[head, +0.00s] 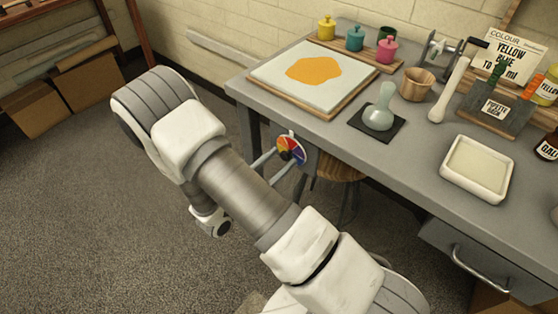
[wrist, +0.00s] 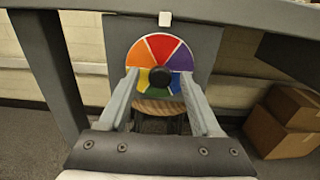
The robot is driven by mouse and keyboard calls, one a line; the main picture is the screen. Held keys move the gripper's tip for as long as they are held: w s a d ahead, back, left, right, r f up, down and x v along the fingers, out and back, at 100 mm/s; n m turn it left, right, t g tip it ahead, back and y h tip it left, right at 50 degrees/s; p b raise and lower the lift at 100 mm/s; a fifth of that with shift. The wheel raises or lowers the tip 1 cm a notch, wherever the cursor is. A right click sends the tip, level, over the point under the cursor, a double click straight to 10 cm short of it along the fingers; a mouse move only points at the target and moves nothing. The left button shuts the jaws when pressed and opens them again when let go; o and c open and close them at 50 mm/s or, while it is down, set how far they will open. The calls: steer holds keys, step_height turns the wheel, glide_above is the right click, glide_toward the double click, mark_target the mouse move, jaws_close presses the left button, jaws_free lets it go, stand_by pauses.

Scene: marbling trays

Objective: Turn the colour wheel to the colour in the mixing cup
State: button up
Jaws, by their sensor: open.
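The colour wheel (wrist: 158,50) is upright on a grey panel under the bench, with a black knob (wrist: 160,78) at its centre. Its red wedge is at the top, below a white marker (wrist: 165,18). Purple is upper right, blue lower right, green at the bottom, yellow lower left, orange left. The wheel also shows in the head view (head: 293,141). My gripper (wrist: 159,82) is open, its fingers on either side of the knob; contact is not visible. A wooden cup (head: 417,88) on the bench may be the mixing cup; I cannot tell any colour inside it.
A stool (head: 340,170) is below. Cardboard boxes (wrist: 290,120) stand right in the wrist view.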

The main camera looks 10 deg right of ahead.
jaws_close()
stand_by(0.3)
steer(key=shift+m, duration=0.3)
steer(key=m+b, duration=0.3)
steer(key=m, duration=0.2)
steer(key=shift+f, duration=0.15)
steer(key=m+b, duration=0.2)
steer(key=m, duration=0.1)
steer(key=shift+s+m, duration=0.1)
steer(key=shift+m, duration=0.2)
steer(key=shift+m+b, duration=0.9)
steer(key=shift+m, duration=0.4)
